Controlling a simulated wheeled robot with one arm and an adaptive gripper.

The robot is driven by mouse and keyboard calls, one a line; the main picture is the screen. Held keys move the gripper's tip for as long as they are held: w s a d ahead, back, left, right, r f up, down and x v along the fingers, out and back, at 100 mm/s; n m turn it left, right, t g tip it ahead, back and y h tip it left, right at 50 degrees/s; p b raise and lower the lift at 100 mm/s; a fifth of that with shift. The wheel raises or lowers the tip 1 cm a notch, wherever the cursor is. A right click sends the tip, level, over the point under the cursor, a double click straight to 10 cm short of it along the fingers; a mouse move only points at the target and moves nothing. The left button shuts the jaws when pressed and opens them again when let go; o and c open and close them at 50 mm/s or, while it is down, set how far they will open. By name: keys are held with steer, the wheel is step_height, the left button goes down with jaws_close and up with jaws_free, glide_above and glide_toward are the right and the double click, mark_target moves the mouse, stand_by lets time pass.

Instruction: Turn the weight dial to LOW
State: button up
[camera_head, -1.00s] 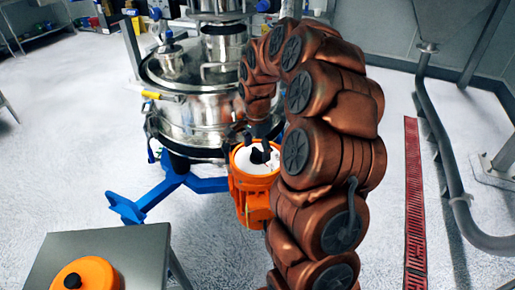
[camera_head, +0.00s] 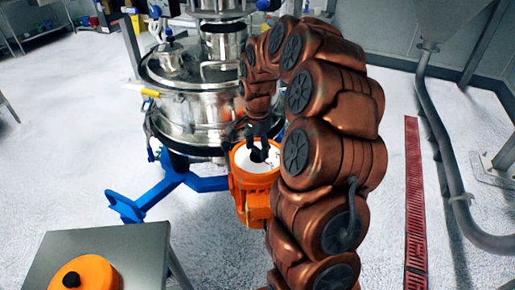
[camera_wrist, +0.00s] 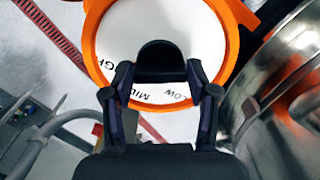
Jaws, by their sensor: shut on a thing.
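The weight dial is a white round face (camera_head: 242,163) in an orange rim on top of an orange motor-like housing (camera_head: 257,204). Its black knob (camera_wrist: 158,55) stands in the middle of the face in the wrist view. My gripper (camera_wrist: 158,73) reaches in from below in that view, with one dark finger at each side of the knob, shut on it. In the head view my gripper (camera_head: 257,146) comes down onto the dial from above. The word LOW (camera_wrist: 180,93) is right of MID (camera_wrist: 153,96); letters GH show at the left. I cannot tell where the knob points.
A steel sifter drum (camera_head: 190,118) stands close behind and left of the dial, on blue legs (camera_head: 165,186). A red floor drain (camera_head: 414,200) runs at right.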

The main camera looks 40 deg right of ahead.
steer(key=shift+f+n+b, duration=0.2)
steer(key=shift+n+b, duration=0.75)
steer(key=shift+n, duration=0.15)
steer(key=n+b, duration=0.2)
steer(key=n, duration=0.1)
steer(key=n+b, duration=0.1)
steer(key=n, duration=0.2)
steer(key=n+b, duration=0.1)
steer(key=n, duration=0.2)
steer(key=shift+s+d+r+n, duration=0.1)
steer(key=shift+r+n, duration=0.05)
steer(key=shift+n, duration=0.25)
steer(key=n, duration=0.5)
steer(key=shift+d+r, duration=0.1)
steer(key=shift+r, duration=0.05)
steer(key=n, duration=0.6)
steer(key=shift+d, duration=0.1)
steer(key=shift+n, duration=0.3)
steer(key=o, duration=1.2)
steer(key=shift+c, duration=0.2)
